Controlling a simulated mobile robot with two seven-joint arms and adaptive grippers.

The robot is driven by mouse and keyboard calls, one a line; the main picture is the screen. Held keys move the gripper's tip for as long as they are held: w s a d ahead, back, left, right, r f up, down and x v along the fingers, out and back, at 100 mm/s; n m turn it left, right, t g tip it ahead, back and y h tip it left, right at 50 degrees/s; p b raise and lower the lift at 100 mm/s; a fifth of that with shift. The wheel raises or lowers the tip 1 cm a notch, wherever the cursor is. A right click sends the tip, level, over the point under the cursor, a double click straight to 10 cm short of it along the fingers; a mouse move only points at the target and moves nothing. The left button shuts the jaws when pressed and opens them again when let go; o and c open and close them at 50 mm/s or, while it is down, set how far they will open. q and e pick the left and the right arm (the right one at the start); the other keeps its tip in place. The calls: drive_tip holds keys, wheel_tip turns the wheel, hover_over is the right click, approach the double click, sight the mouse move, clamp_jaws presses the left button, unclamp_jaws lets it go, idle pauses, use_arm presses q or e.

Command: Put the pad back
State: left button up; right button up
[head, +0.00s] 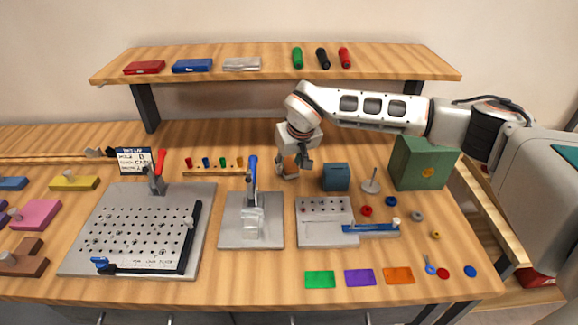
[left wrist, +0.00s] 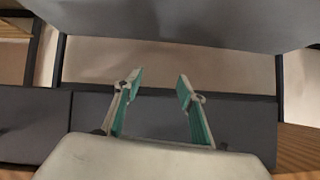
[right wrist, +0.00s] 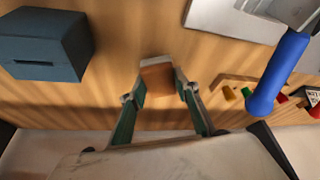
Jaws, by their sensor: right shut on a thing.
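My right gripper (head: 294,168) is low over the back of the workbench, between the blue-handled toggle clamp and the dark blue box. It is shut on a small pad (right wrist: 157,80), which shows a brown-orange face and a pale edge between the fingertips in the right wrist view. In the head view the pad is mostly hidden by the fingers, and I cannot tell whether it touches the bench. My left gripper (left wrist: 160,85) is open and empty in the left wrist view, before a dark grey surface. It does not show in the head view.
The toggle clamp (head: 252,195) stands left of my right gripper; the blue box (head: 336,177) stands right. A peg rack (head: 214,173) is behind the clamp. A perforated plate (head: 140,225) lies left. A green box (head: 424,163) stands right. A shelf (head: 270,64) overhangs the back.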

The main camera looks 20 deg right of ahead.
drive_tip(key=shift+f, duration=0.4)
drive_tip(key=shift+f, duration=0.15)
drive_tip(key=o, duration=1)
drive_tip(key=shift+o, duration=0.2)
drive_tip(key=shift+r, duration=0.5)
drive_tip(key=v, duration=1.1)
drive_tip(key=shift+s, duration=0.25)
